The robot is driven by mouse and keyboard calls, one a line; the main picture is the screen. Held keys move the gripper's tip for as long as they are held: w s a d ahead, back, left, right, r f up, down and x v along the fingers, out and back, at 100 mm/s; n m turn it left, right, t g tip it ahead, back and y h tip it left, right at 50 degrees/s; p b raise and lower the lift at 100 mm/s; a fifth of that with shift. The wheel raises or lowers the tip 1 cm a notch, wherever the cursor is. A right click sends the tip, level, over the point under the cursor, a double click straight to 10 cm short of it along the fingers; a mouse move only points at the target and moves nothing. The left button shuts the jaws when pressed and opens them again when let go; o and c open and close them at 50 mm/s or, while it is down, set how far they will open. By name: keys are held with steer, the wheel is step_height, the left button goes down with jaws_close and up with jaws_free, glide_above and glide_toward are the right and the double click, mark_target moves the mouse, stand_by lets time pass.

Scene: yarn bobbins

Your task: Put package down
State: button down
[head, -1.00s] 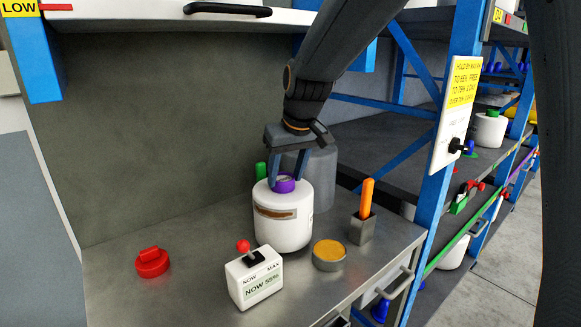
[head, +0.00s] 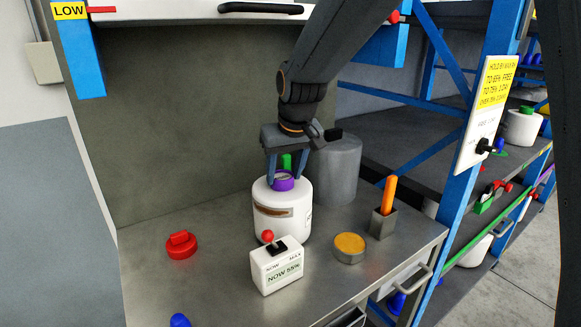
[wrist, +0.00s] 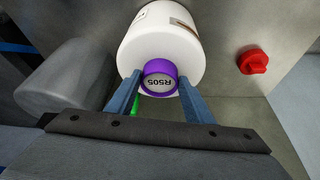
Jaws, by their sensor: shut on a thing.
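The package is a white yarn bobbin (head: 290,222) with a brown strip on its side and a purple core (head: 283,182) on top. My gripper (head: 286,180) is shut on the purple core from above, and the bobbin is upright. In the wrist view the core (wrist: 160,80) reads R505 and sits between the two blue fingers. The metal bench (head: 215,270) lies under the bobbin. The white control box (head: 276,272) hides part of its lower edge, so I cannot tell whether it touches the bench.
A red cap (head: 180,246) lies left on the bench. An orange stick (head: 389,195) in a metal holder and a tin with a yellow top (head: 350,244) stand right. A grey cylinder (head: 337,165) stands behind. Bare bench shows between the red cap and bobbin.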

steer(key=shift+f, duration=0.25)
steer(key=shift+w, duration=0.1)
steer(key=c, duration=0.9)
jaws_free()
steer(key=shift+f, duration=0.2)
